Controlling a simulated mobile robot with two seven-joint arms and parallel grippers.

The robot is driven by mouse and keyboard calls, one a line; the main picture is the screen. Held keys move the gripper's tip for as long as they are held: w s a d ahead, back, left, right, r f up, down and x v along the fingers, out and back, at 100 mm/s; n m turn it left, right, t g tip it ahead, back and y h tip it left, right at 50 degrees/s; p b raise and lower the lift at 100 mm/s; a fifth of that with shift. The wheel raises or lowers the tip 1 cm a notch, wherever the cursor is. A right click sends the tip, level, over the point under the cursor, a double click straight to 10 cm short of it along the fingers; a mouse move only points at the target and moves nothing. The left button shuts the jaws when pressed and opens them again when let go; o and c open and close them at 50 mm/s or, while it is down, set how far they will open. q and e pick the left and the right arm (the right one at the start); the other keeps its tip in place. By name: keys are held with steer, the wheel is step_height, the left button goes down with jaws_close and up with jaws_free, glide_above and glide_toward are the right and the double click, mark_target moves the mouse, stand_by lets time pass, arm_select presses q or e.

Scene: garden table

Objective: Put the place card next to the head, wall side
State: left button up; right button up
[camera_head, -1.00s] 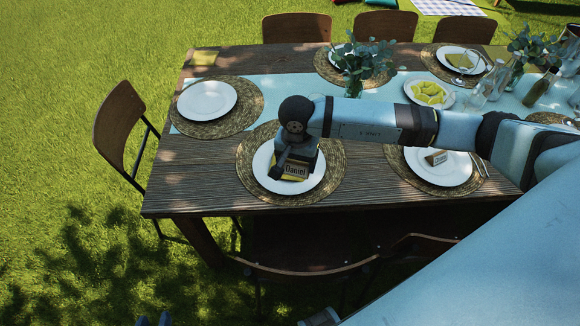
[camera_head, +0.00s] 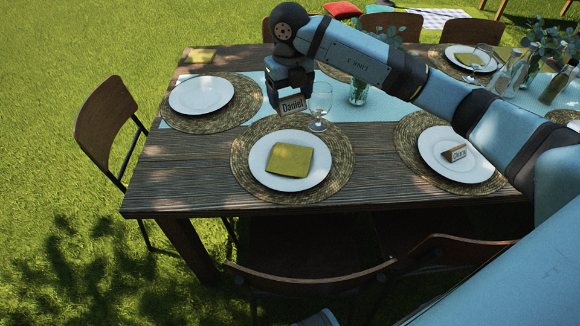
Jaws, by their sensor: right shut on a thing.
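The place card (camera_head: 293,105) reads "Daniel". My right gripper (camera_head: 292,97) is shut on it and holds it over the table runner, just left of a wine glass (camera_head: 319,104). Whether the card touches the table is hard to tell. Below it, a white plate (camera_head: 262,180) with a folded yellow-green napkin (camera_head: 290,159) lies on a round woven mat. The plate at the table's left end, the head (camera_head: 201,95), is bare and lies left of the gripper. My left gripper is not in view.
Another place card (camera_head: 456,154) stands on the right-hand plate. A vase with greenery (camera_head: 360,90) stands right of the wine glass, partly behind my right arm. A yellow-green napkin (camera_head: 201,56) lies at the table's far left corner. A chair (camera_head: 105,118) stands at the left end.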

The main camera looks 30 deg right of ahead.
steer(key=m, duration=0.1)
steer(key=m+b, duration=0.1)
steer(key=m, duration=0.1)
steer(key=w+m, duration=0.1)
steer(key=shift+d+r+b, duration=0.3)
steer(key=shift+r, duration=0.1)
steer(key=shift+m, duration=0.3)
step_height(320, 180, down, 15)
steer(key=shift+r+b, duration=0.2)
steer(key=shift+b, duration=0.4)
steer(key=shift+f, duration=2.5)
steer(key=shift+f+b, duration=0.15)
steer(key=shift+b, duration=0.2)
steer(key=o, duration=0.9)
